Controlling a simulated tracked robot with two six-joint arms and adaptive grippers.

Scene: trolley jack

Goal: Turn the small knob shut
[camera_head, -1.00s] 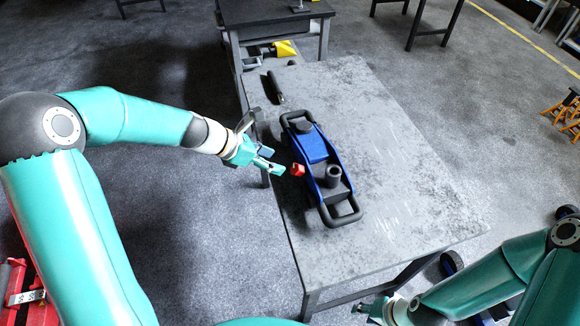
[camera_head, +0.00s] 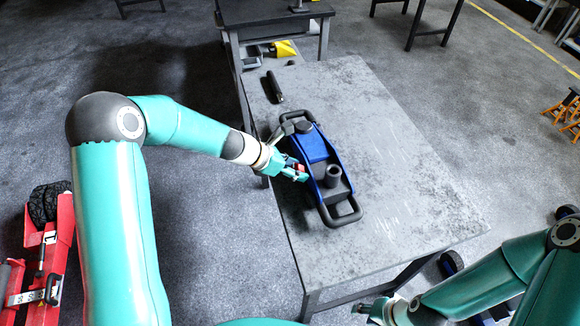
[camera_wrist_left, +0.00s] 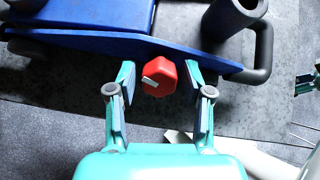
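The small red knob (camera_wrist_left: 158,77) sits at the side of the blue trolley jack (camera_head: 316,148) on the grey table. A pale mark shows on the knob's face in the left wrist view. My left gripper (camera_head: 297,172) is at the knob, with one finger on each side of it. In the left wrist view the fingers (camera_wrist_left: 158,88) are open, with gaps between them and the knob. In the head view the knob (camera_head: 299,168) is partly hidden by the fingers. My right gripper (camera_head: 366,310) is low at the bottom of the head view, away from the jack; its fingers are too small to judge.
A dark handle bar (camera_head: 274,87) lies on the table (camera_head: 400,200) behind the jack. The table right of the jack is clear. A second dark table (camera_head: 270,12) stands at the back. A red jack (camera_head: 50,250) is on the floor at left.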

